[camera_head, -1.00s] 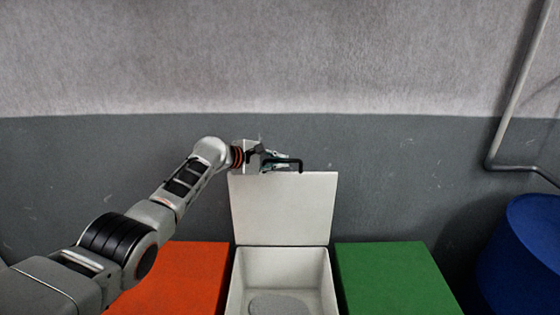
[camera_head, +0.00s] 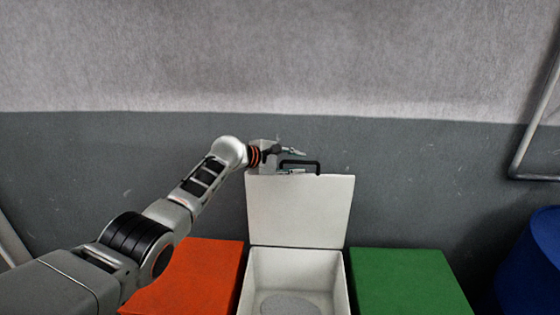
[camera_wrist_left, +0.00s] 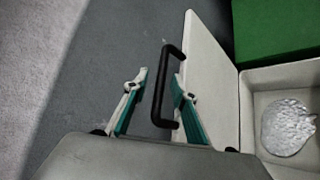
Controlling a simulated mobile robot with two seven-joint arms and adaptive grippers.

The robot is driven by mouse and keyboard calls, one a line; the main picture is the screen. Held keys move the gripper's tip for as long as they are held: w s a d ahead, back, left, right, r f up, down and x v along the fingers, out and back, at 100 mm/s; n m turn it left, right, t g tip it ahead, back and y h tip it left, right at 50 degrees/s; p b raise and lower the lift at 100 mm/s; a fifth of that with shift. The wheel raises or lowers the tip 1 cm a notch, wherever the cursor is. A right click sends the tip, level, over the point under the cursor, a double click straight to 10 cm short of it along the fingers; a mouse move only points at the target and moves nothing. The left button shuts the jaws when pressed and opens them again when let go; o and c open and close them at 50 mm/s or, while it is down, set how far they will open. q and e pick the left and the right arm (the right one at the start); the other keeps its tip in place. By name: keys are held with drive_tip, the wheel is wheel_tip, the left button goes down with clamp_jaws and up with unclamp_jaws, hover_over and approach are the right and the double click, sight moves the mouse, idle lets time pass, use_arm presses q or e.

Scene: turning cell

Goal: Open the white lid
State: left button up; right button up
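The white lid (camera_head: 300,212) stands raised, about upright, at the back of the white box (camera_head: 253,285), whose inside is open to view. A black handle (camera_head: 318,166) is on the lid's top edge; it also shows in the left wrist view (camera_wrist_left: 158,92). My left gripper (camera_head: 298,161) is at this handle. In the left wrist view its two green-lined fingers (camera_wrist_left: 157,98) are spread apart, one on each side of the handle, with gaps between. My right gripper is not in view.
An orange box (camera_head: 195,275) stands left of the white box and a green box (camera_head: 410,280) right of it. A grey, rounded patch (camera_head: 288,304) lies inside the white box. A blue barrel (camera_head: 535,265) and a pipe (camera_head: 533,135) are at the right.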

use_arm(q)
drive_tip(key=v, duration=1.1)
drive_tip(key=shift+s+a, duration=0.2)
drive_tip(key=shift+r, duration=0.1)
drive_tip(key=s+a+f+m+y, duration=0.15)
drive_tip(key=s+f, duration=0.35)
drive_tip(key=f, duration=0.5)
drive_tip(key=s+a+f+m+t+y, duration=0.1)
drive_tip(key=s+a+f+m, duration=0.15)
drive_tip(key=s+f, duration=0.45)
drive_tip(key=s+a+f+m+y, duration=0.1)
drive_tip(key=s+f+m+y, duration=0.1)
drive_tip(key=f, duration=1)
drive_tip(key=s+a+f+m+y, duration=0.1)
drive_tip(key=s+a+f+m, duration=0.2)
drive_tip(key=s, duration=1.1)
drive_tip(key=s+a+f+m+t+y, duration=0.1)
drive_tip(key=s+f+m, duration=0.5)
drive_tip(key=s, duration=0.9)
drive_tip(key=shift+s+a+m+y, duration=0.35)
drive_tip(key=shift+a+m+y, duration=0.1)
drive_tip(key=shift+a+m, duration=0.7)
